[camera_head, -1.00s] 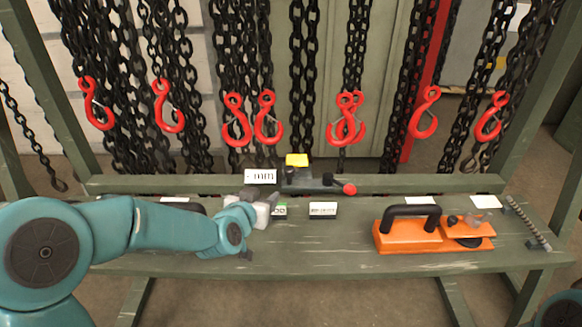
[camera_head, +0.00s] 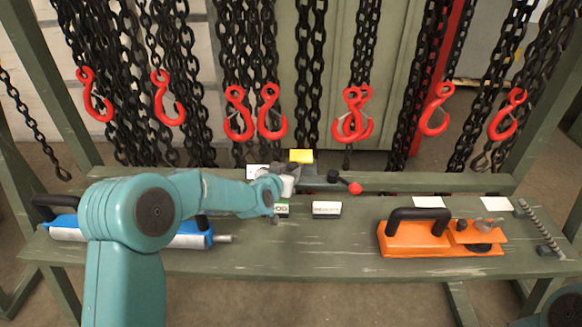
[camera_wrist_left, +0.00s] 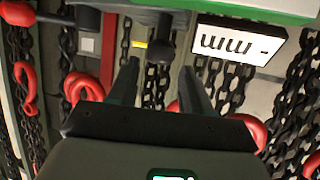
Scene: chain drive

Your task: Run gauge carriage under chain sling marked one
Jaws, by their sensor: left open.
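The gauge carriage (camera_head: 318,171), a dark block with a yellow top and a red-ended lever, sits at the back rail below the middle chains. Its black knob (camera_head: 333,176) also seems to show in the left wrist view (camera_wrist_left: 160,48), just beyond and between my fingertips. My left gripper (camera_head: 287,172) is open at the carriage's left side; I cannot tell whether it touches. The open fingers show in the left wrist view (camera_wrist_left: 159,70). Chain slings with red hooks (camera_head: 353,115) hang behind; I cannot read which is marked one. My right gripper is out of view.
A white placard with dark strokes (camera_wrist_left: 240,40) is beside the fingers. An orange tool (camera_head: 420,238) lies on the bench right, a blue tool (camera_head: 190,232) at left behind my arm. Small labelled blocks (camera_head: 326,209) lie mid-bench. The bench's front middle (camera_head: 310,245) is clear.

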